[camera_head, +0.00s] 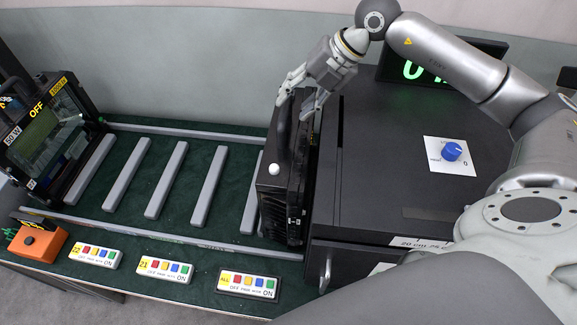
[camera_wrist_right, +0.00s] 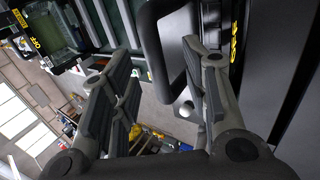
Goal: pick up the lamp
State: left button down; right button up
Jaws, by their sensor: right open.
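A black box-shaped lamp (camera_head: 272,190) stands upright on the right end of the green rack, against the black cabinet. It has a white knob on its front side and a dark handle on top. My right gripper (camera_head: 297,104) is open above this lamp, with its fingers pointing down around the handle. In the right wrist view the black handle (camera_wrist_right: 151,45) shows between the open fingers of the gripper (camera_wrist_right: 160,75). I cannot tell whether they touch it. A second lamp (camera_head: 45,130), labelled OFF and 50 W, stands at the far left. My left gripper is not in view.
A black cabinet (camera_head: 385,170) with a blue dial (camera_head: 451,151) stands right beside the lamp. Grey bars (camera_head: 165,180) cross the green rack (camera_head: 128,180) between the lamps. Small button panels (camera_head: 165,269) and an orange box (camera_head: 38,242) line the front edge. A display (camera_head: 425,72) stands behind.

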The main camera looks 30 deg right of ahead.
aim_at(287, 107)
jog(key=p+x, duration=0.1)
jog(key=x, duration=0.1)
jog(key=p+x, duration=0.1)
jog(key=x, duration=0.1)
jog(key=shift+a+r, duration=0.2)
jog(key=shift+a, duration=0.15)
jog(key=shift+w+f, duration=0.1)
jog(key=shift+f, duration=0.2)
jog(key=shift+r, duration=0.1)
grip_shut()
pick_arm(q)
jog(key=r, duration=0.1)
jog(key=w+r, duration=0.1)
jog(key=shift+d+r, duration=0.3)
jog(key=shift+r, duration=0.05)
